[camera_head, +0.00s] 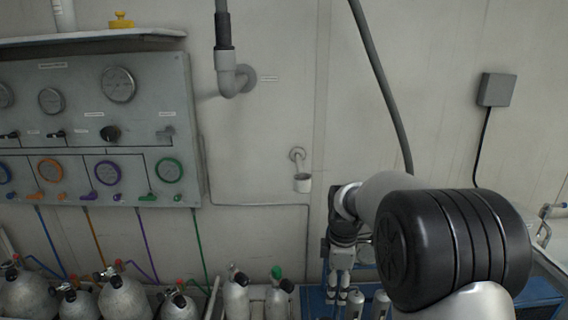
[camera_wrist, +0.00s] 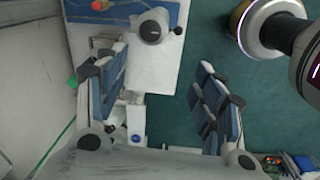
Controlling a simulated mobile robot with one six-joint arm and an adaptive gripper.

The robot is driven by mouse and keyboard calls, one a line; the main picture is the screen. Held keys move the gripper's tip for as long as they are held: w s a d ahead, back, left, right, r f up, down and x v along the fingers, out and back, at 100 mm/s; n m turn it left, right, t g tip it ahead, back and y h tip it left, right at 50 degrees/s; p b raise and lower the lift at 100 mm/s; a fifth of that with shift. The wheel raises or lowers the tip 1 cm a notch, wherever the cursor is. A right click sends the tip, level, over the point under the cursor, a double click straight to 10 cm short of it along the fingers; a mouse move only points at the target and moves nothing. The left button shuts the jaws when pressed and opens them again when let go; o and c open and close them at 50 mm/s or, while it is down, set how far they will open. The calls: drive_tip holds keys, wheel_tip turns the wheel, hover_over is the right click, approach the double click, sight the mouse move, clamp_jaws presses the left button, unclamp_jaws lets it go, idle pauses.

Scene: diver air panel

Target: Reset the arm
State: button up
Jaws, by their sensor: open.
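My arm reaches in from the lower right in the head view, with a grey link and a black ribbed joint (camera_head: 450,245). My gripper (camera_head: 341,292) hangs below the wrist, pointing down in front of the wall and above the blue bench (camera_head: 316,297). In the wrist view my gripper (camera_wrist: 158,72) has its two padded fingers spread wide apart, with nothing between them. A pale surface with a blue part (camera_wrist: 172,75) and dark green floor (camera_wrist: 180,125) show beyond the fingers.
A gauge panel (camera_head: 90,80) hangs on the left wall. Several grey cylinders (camera_head: 110,297) with valves stand below it. A pipe elbow (camera_head: 232,80) and a small spout (camera_head: 301,180) stick out of the wall. A grey valve-like part (camera_wrist: 152,27) lies beyond the fingers.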

drive_tip(key=s+r+m+t, duration=0.2)
drive_tip(key=s+r+m, duration=0.6)
drive_tip(key=s+r, duration=0.7)
drive_tip(key=s+f+m+t, duration=0.1)
drive_tip(key=s+m, duration=0.7)
drive_tip(key=s, duration=0.9)
drive_tip(key=shift+s+f+t, duration=0.15)
drive_tip(key=shift+f+t, duration=0.25)
drive_tip(key=shift+f, duration=0.45)
drive_tip(key=shift+d, duration=0.1)
